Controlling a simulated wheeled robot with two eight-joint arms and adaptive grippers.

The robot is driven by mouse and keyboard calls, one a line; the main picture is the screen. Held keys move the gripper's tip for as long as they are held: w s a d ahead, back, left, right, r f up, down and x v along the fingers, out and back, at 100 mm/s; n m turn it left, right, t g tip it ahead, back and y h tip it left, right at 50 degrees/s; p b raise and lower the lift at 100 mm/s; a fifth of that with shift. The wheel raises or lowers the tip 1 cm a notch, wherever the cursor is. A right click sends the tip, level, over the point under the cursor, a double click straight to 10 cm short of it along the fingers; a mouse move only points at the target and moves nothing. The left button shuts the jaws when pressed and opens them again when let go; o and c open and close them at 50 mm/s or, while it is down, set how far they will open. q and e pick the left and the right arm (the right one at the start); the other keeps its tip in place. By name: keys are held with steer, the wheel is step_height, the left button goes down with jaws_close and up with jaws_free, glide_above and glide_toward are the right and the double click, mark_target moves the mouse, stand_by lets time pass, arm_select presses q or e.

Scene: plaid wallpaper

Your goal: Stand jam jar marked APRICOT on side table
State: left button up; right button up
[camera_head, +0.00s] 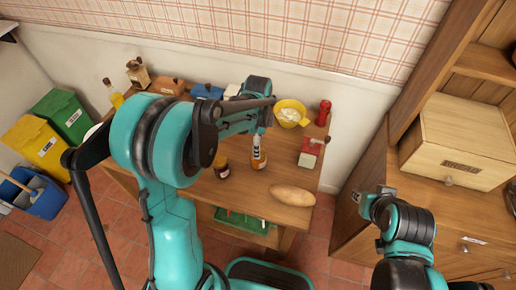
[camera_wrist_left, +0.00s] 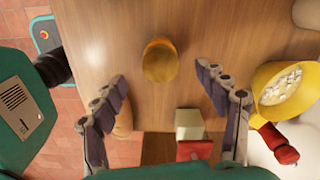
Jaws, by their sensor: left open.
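A jar with a golden-brown lid and orange body (camera_wrist_left: 162,62) stands upright on the wooden side table (camera_wrist_left: 200,28). In the head view its orange part (camera_head: 259,164) shows below a finger of my left gripper (camera_head: 258,144). My left gripper (camera_wrist_left: 160,80) is open, its fingers apart with the jar between and slightly beyond their tips in the wrist view. A dark red jar (camera_head: 221,169) stands to the left on the table. No label is readable. My right gripper (camera_head: 372,201) is by the wooden cabinet, too small to tell its state.
A yellow bowl (camera_head: 291,113), red mill (camera_head: 323,112), red-and-white box (camera_head: 309,152) and bread loaf (camera_head: 292,195) stand around the jar. A wooden bread box (camera_head: 455,140) sits on the right cabinet. Bare tabletop shows near the front left.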

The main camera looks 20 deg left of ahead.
arm_select(q)
step_height(320, 180, up, 2)
steer(key=s+a+r+n+t, duration=0.1)
steer(key=s+r+n+t, duration=0.2)
steer(key=s+r+n, duration=0.2)
steer(key=s+a+r+n+t, duration=0.1)
steer(key=s+r+n+t, duration=0.3)
steer(key=s+n, duration=0.6)
steer(key=shift+s+r+n, duration=0.4)
steer(key=shift+s+r, duration=0.1)
steer(key=shift+s, duration=0.5)
